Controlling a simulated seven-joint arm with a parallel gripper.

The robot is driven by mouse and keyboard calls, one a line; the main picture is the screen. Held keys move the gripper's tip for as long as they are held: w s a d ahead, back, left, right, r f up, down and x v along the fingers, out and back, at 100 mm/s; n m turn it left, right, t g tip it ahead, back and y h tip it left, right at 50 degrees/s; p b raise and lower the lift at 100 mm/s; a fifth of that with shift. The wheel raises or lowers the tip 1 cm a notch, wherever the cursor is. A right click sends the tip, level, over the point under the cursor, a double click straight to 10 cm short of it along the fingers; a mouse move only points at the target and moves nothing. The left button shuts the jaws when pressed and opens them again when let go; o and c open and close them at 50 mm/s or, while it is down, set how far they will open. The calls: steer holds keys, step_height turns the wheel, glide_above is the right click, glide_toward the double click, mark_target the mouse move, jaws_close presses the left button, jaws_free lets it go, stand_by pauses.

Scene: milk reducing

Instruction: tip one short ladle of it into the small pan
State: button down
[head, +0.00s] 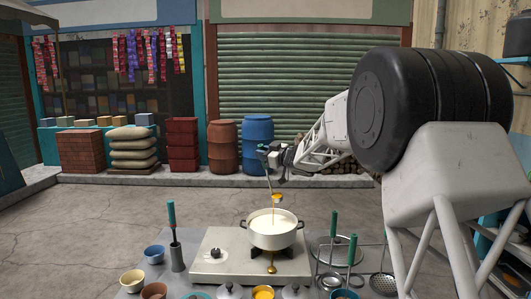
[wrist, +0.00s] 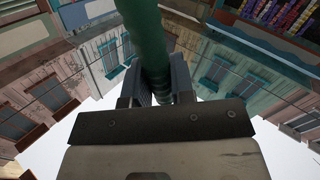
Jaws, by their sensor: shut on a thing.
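My gripper (head: 268,154) is shut on the green handle of a ladle; the green handle (wrist: 150,40) runs up between the fingers (wrist: 160,85) in the wrist view. The ladle's brass-coloured bowl (head: 277,197) hangs above a white two-handled pan (head: 272,236) on the cooker. A thin pale stream (head: 273,211) runs from the ladle bowl down into the pan. Pale milk (head: 272,220) shows inside the pan. I cannot tell how much is left in the ladle. No second, smaller pan can be made out with certainty.
The pan stands on a pale cooker (head: 225,258). More green-handled utensils (head: 352,250) and a skimmer (head: 384,283) are at right. Small bowls and lids line the front edge.

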steer(key=s+a+f+n, duration=0.4)
steer(key=s+f+n, duration=0.2)
steer(key=f, duration=0.1)
steer(key=s+a+f+n, duration=0.4)
steer(key=s+f+n, duration=0.2)
steer(key=f, duration=0.1)
steer(key=shift+s+a+f, duration=0.25)
steer(key=shift+a+f, duration=0.05)
stand_by(1.7)
steer(key=shift+w+d+r+m, duration=0.2)
steer(key=shift+w+r+m, duration=0.25)
steer(key=shift+r, duration=0.45)
steer(key=shift+w+d+r+m, duration=0.25)
steer(key=shift+r+m, duration=0.3)
steer(key=shift+r, duration=0.4)
steer(key=shift+w+d+r+m, duration=0.25)
steer(key=shift+r+m, duration=0.25)
steer(key=shift+r, duration=0.4)
steer(key=shift+w, duration=0.1)
